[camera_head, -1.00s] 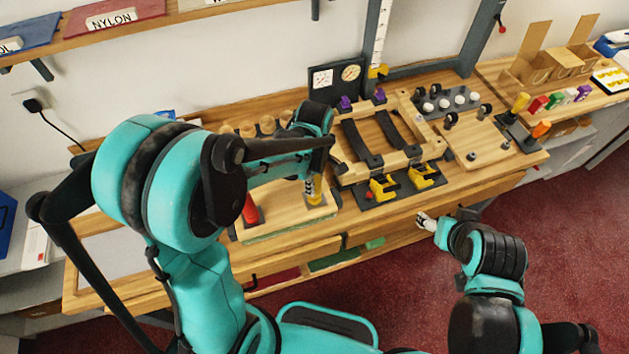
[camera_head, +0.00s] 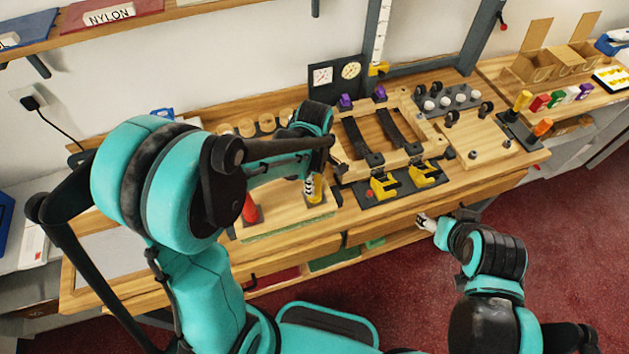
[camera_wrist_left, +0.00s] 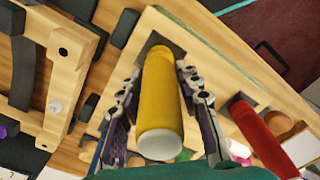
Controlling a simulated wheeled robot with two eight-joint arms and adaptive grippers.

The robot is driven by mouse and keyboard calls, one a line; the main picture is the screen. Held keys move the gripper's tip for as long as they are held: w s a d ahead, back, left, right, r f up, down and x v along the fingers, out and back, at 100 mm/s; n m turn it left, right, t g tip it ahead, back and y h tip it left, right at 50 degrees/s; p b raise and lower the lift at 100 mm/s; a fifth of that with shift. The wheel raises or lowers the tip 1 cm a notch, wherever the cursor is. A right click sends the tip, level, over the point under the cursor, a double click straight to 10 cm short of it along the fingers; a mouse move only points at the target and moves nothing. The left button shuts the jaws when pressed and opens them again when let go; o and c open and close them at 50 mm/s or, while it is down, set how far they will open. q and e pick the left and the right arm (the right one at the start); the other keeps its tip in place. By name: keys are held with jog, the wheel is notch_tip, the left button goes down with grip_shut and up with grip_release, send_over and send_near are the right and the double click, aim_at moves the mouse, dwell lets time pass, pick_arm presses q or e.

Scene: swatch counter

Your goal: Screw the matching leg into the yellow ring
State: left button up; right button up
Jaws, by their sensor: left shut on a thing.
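The yellow leg (camera_head: 317,188) stands on the wooden board (camera_head: 285,214) at the front of the bench. In the left wrist view the yellow leg (camera_wrist_left: 163,88) runs between the two fingers, its pale end towards the camera and its far end at a dark square plate (camera_wrist_left: 150,42). My left gripper (camera_head: 311,190), also in the left wrist view (camera_wrist_left: 163,110), is shut on it. No yellow ring shows apart from the leg; I cannot tell how they join. A red leg (camera_head: 250,209) stands to the left on the board. My right gripper (camera_head: 427,222) is at the bench's front edge, its jaws too small to judge.
Several wooden cylinders (camera_head: 266,124) are behind my left arm. Coloured pieces (camera_head: 541,128) stand at the far right. The red floor is clear in front.

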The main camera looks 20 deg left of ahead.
pick_arm(q)
jog(key=shift+f+b, duration=0.25)
jog(key=shift+b, duration=0.1)
dwell(0.5)
jog(key=m, duration=0.5)
jog(key=shift+b, duration=0.3)
jog(key=m, duration=1)
jog(key=shift+b, duration=0.35)
jog(key=o, duration=1)
jog(key=shift+c, duration=0.2)
